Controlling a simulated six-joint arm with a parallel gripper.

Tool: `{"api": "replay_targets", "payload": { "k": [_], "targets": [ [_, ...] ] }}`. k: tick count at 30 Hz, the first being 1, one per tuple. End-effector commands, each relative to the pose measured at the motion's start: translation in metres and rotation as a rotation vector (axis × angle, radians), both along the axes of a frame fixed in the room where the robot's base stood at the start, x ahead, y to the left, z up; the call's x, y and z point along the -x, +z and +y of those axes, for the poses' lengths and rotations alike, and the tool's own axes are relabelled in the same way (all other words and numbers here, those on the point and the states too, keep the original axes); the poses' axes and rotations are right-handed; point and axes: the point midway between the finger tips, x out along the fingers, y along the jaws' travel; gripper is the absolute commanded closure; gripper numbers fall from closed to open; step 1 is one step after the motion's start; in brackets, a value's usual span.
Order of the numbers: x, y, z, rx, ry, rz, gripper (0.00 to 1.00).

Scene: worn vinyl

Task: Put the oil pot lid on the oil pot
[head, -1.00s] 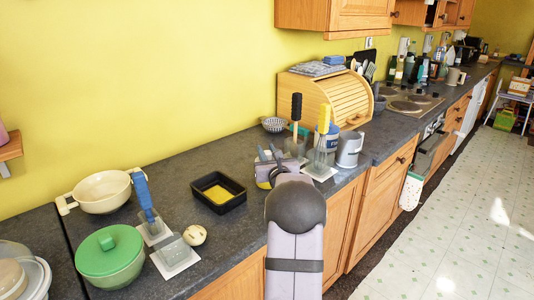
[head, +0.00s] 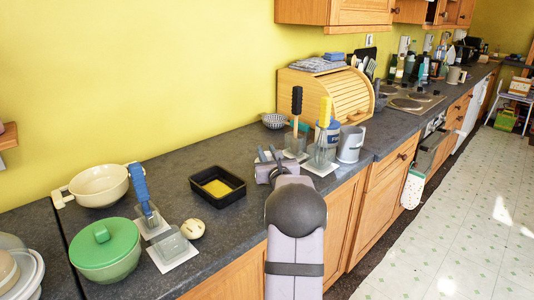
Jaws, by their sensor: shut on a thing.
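My gripper (head: 268,154) is over the counter, right of the black tray, with its two grey fingers pointing away from me. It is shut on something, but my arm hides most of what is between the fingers. I cannot tell for sure which thing is the oil pot or its lid. A clear square glass pot (head: 175,248) without a visible lid stands on a white tile at the front left. Just behind it stands a similar glass pot with a blue-handled brush (head: 140,187). A black-handled brush (head: 296,103) and a yellow-handled brush (head: 325,113) stand upright beyond my gripper.
A green-lidded pot (head: 103,250), a cream pan (head: 98,187) and a small pale round object (head: 193,229) are at left. A grey mug (head: 350,145) and wooden bread bin (head: 325,93) stand beyond. Counter around the tray is clear.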

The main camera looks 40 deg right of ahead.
Motion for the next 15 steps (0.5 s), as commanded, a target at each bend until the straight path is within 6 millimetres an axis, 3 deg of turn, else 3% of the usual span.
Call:
{"api": "replay_targets", "payload": {
  "k": [15],
  "targets": [
    [0.0, -0.0101, 0.0, 0.0, 0.0, -0.001, 1.0]
  ]
}}
